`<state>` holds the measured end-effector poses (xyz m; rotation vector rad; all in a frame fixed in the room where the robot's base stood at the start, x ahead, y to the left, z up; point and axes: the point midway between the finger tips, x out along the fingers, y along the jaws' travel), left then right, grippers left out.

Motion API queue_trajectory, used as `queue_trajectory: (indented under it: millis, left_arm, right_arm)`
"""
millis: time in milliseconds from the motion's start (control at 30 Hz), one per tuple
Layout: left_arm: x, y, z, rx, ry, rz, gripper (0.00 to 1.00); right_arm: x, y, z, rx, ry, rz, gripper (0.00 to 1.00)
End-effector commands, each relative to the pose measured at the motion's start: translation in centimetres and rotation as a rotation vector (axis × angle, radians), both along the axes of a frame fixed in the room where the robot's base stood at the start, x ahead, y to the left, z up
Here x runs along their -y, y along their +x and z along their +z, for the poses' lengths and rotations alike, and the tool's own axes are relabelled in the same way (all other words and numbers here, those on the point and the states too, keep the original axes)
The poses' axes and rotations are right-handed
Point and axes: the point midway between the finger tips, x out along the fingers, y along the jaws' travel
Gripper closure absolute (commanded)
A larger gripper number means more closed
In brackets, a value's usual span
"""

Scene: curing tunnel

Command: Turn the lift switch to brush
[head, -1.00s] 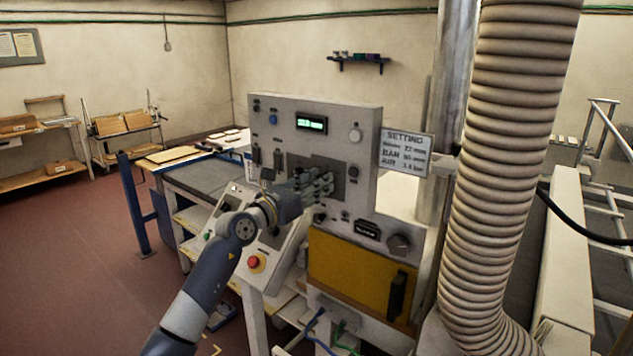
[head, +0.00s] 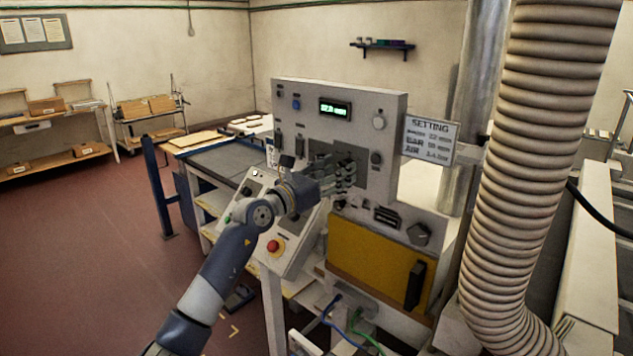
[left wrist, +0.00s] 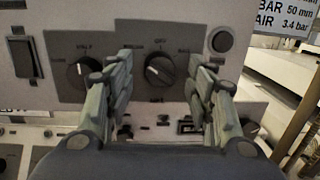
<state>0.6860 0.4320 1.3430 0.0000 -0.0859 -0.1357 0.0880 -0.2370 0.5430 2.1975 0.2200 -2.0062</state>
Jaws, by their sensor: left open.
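The lift switch appears to be the round dark knob (left wrist: 159,71) on a dark plate, with small, blurred labels around its top. Its light mark is slanted, but I cannot read for certain which label it points to. My left gripper (left wrist: 160,78) is open, with one finger on each side of this knob in the left wrist view; a gap shows on both sides. In the head view, the left gripper (head: 345,176) is in front of the grey control panel (head: 290,122) and hides the knob. My right gripper is not in view.
A round button (left wrist: 222,40) is at right. A setting card (head: 430,139) hangs beside the panel. A sloped console with a red button (head: 275,246) is below my arm.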

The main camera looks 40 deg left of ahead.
Motion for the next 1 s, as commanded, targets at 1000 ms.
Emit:
queue_trajectory:
  millis: [1000]
  left_arm:
    - [-1.4, -10.7, -0.9, -0.001, -0.001, -0.001, 0.5]
  right_arm:
    - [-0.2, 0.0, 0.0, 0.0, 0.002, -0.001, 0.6]
